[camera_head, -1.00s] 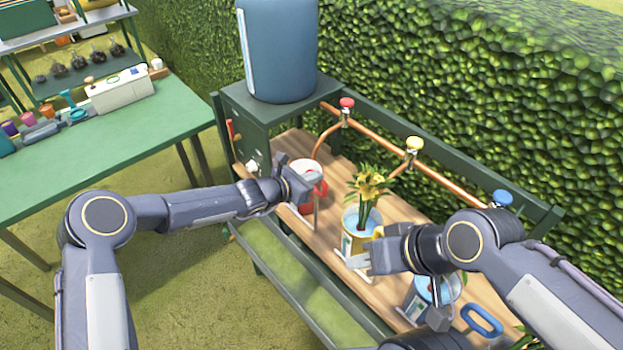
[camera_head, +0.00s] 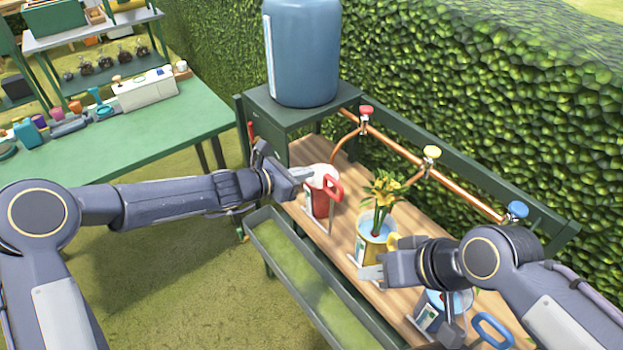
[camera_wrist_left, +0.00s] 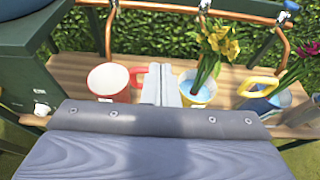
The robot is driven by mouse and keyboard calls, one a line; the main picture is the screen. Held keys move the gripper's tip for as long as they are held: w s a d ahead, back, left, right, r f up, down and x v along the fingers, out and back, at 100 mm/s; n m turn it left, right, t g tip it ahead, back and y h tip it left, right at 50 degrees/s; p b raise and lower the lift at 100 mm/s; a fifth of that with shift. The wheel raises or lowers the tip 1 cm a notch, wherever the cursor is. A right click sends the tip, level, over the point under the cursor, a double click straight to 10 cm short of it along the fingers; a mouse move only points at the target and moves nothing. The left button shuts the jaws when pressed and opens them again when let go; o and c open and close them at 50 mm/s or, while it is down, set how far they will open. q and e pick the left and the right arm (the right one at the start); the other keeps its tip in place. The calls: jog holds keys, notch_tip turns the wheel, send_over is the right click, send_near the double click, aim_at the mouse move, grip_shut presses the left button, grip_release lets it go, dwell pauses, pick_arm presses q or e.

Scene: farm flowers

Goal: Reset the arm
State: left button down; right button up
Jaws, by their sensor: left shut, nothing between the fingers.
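My left gripper (camera_head: 305,174) is shut and empty. In the head view it overlaps the left side of the red and white can (camera_head: 322,207), which stands on the wooden bench. In the left wrist view its fingers (camera_wrist_left: 161,88) lie between the red can (camera_wrist_left: 108,90) and the yellow can (camera_wrist_left: 205,101). My right gripper (camera_head: 372,266) is at the yellow can (camera_head: 369,251), by its yellow handle; whether its jaws are closed on it is unclear. Yellow flowers (camera_head: 384,190) stand in that can.
A blue can (camera_head: 432,312) is partly hidden below my right arm. A blue tank (camera_head: 302,50) stands at the bench's back left. Copper pipes (camera_head: 395,145) with red, yellow and blue taps run behind. A trough (camera_head: 290,262) lies along the front; a green table (camera_head: 180,125) stands left.

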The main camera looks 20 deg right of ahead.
pick_arm(q)
jog(key=s+a+r+m+y, duration=0.1)
jog(key=s+a+r+m, duration=0.45)
jog(key=a, duration=0.35)
jog(key=s+a+r+m+y, duration=0.2)
jog(key=s+a+r+m, duration=0.4)
jog(key=a, duration=0.3)
jog(key=s+a+f+m+y, duration=0.2)
jog(key=s+a+m+y, duration=0.1)
jog(key=s+a, duration=0.6)
jog(key=s+a+f+m+y, duration=0.3)
jog(key=s+a+m, duration=0.3)
jog(key=s+a, duration=0.4)
jog(key=shift+s+f+t+y, duration=0.3)
jog(key=shift+s+f+t, duration=0.1)
jog(key=shift+s, duration=0.1)
jog(key=shift+r, duration=0.1)
